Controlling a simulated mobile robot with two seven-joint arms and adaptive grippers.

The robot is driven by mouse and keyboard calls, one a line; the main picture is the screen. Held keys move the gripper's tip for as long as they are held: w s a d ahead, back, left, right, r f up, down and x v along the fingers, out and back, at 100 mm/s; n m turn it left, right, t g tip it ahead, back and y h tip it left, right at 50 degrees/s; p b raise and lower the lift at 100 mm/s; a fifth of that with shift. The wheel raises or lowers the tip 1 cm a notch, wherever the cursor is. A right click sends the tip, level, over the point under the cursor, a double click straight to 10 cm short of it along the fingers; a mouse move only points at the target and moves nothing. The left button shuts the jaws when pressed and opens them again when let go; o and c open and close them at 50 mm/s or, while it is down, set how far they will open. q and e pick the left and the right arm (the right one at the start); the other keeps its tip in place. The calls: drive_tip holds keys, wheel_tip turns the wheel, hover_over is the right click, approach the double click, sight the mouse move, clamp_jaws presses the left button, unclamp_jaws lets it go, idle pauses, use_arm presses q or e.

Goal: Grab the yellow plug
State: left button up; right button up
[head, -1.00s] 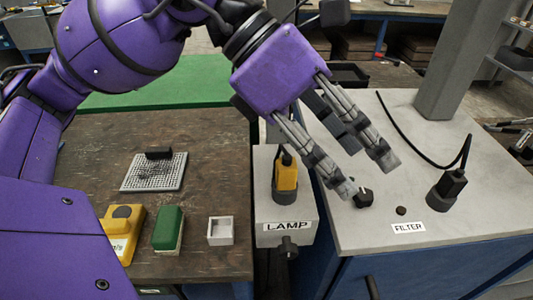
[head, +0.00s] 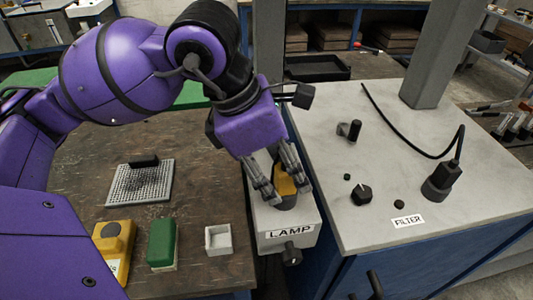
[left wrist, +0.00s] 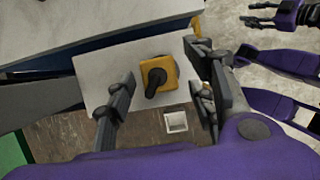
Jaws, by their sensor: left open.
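The yellow plug (head: 285,183) stands upright in a dark socket on the light grey box labelled LAMP (head: 302,238). In the left wrist view the yellow plug (left wrist: 160,76) shows from above, with its black cable end on top. My left gripper (head: 283,195) is open, with its fingers close around the plug and partly in front of it in the head view. In the left wrist view the two fingers of my left gripper (left wrist: 162,95) lie on either side of the plug, with gaps to it. A purple arm with an open gripper (left wrist: 262,14) shows at the upper right there.
The grey FILTER cabinet (head: 470,212) is to the right, with a black plug (head: 444,182) and knobs on top. On the wooden table stand a green block (head: 161,242), a small white tray (head: 218,240) and a yellow-and-black device (head: 113,245).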

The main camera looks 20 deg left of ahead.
use_arm(q)
drive_tip(key=shift+w+d+f, duration=0.15)
drive_tip(key=shift+d+f, duration=0.15)
drive_tip(key=shift+f, duration=0.25)
clamp_jaws()
drive_tip(key=shift+r, duration=0.1)
